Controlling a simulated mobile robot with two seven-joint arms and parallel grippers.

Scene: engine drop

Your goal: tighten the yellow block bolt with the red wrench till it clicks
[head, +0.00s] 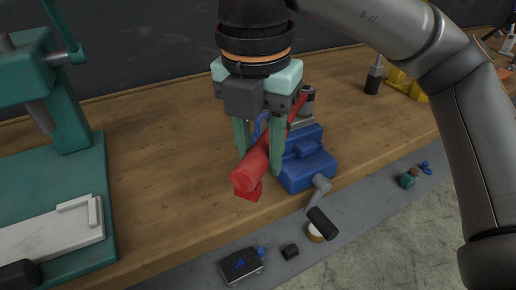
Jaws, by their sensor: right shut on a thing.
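My right gripper (260,160) points down over the workbench, its pale green fingers on either side of a red tool, which I take to be the red wrench (252,168). It is shut on it. The wrench's thick near end is towards me and its bar runs back and right between the fingers. Its far end, near a grey cylindrical part (307,101), is partly hidden by my gripper. A yellow object (407,84) lies at the back right; I cannot tell whether it is the yellow block, and no bolt is distinguishable. My left gripper is out of view.
A blue vise (304,160) with a dark-tipped handle (322,223) stands at the bench edge, close beside the wrench. A green press (70,150) stands on the left. Small parts and a black box (240,266) lie on the grey ledge in front. The bench (150,150) between is clear.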

